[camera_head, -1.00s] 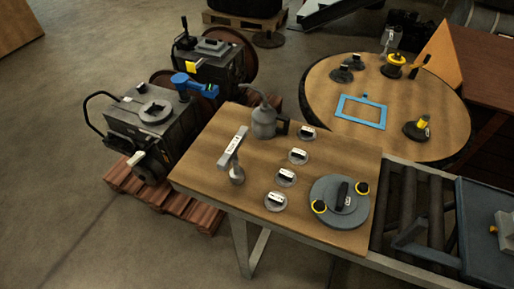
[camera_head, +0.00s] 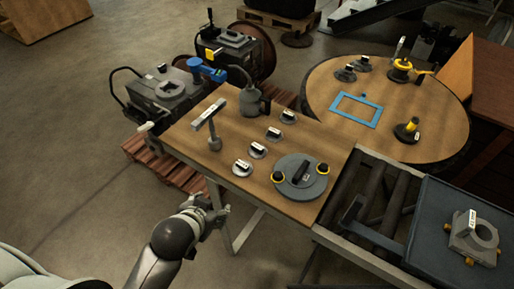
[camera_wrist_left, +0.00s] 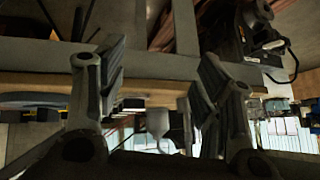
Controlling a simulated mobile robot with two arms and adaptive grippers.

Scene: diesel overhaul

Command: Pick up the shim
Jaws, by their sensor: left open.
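Several small grey discs with labelled black-and-white grips stand in a row on the wooden workbench, from the near disc (camera_head: 242,168) to the far disc (camera_head: 289,117). I cannot tell which, if any, is the shim. My left gripper (camera_head: 222,211) is beyond the bench's front left edge, apart from the discs and empty. In the left wrist view its two fingers (camera_wrist_left: 158,85) are spread apart, with the bench edge (camera_wrist_left: 150,82) seen beyond them. My right gripper is not in view.
On the workbench (camera_head: 225,180) stand a T-handled tool (camera_head: 211,122), a grey can (camera_head: 252,102) and a large disc with yellow-ringed knobs (camera_head: 300,185). A round table (camera_head: 325,85) holds a blue frame (camera_head: 356,109). A roller conveyor (camera_head: 375,195) adjoins at right.

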